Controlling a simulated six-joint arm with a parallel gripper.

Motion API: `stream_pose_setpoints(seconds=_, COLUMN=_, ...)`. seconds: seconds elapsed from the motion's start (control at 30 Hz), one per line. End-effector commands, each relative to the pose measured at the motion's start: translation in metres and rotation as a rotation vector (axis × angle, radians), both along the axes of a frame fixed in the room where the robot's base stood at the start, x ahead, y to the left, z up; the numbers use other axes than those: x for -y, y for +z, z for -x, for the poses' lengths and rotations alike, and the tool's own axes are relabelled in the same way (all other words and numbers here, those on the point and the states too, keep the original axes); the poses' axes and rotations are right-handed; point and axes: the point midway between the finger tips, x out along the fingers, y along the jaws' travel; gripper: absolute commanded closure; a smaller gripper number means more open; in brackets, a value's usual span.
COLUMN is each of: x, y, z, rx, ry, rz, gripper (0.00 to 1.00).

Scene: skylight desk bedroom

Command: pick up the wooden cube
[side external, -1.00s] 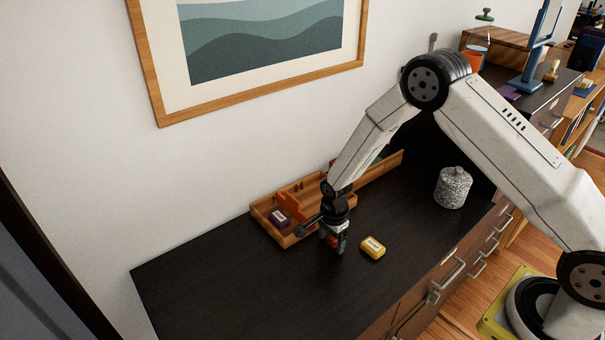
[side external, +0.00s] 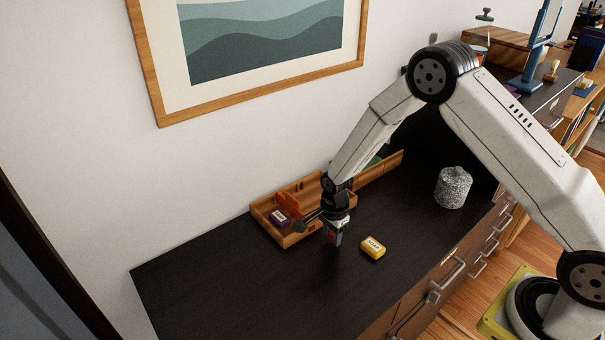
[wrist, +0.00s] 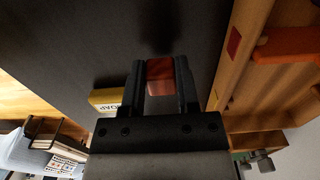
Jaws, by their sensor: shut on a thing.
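The wooden cube (wrist: 160,76) is reddish brown and sits between the two fingers of my gripper (wrist: 160,82) in the wrist view. The gripper is shut on it, one finger against each side. In the side external view my gripper (side external: 333,238) points down just above the dark desk top, between a wooden organizer and a yellow soap box. There the fingers mostly hide the cube. Its exact gap above the desk is hard to tell.
The yellow soap box (side external: 373,248) lies close on the right. A speckled stone jar (side external: 453,188) stands farther right. The desk's left part is clear.

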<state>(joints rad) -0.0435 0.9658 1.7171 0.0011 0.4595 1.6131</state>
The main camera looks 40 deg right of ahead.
Motion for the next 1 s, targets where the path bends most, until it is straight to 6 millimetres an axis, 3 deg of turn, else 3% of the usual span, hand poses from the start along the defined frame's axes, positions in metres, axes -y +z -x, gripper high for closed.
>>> stream_pose_setpoints(seconds=0.13, x=0.000, y=0.018, z=0.001, rx=0.002, ry=0.000, rz=0.001, gripper=1.00)
stream_pose_setpoints(seconds=0.57, x=0.002, y=0.067, z=0.043, rx=0.003, ry=0.000, rz=0.000, gripper=1.00)
stream_pose_setpoints(seconds=1.0, x=0.004, y=0.099, z=0.107, rx=0.001, ry=0.000, rz=0.000, gripper=1.00)
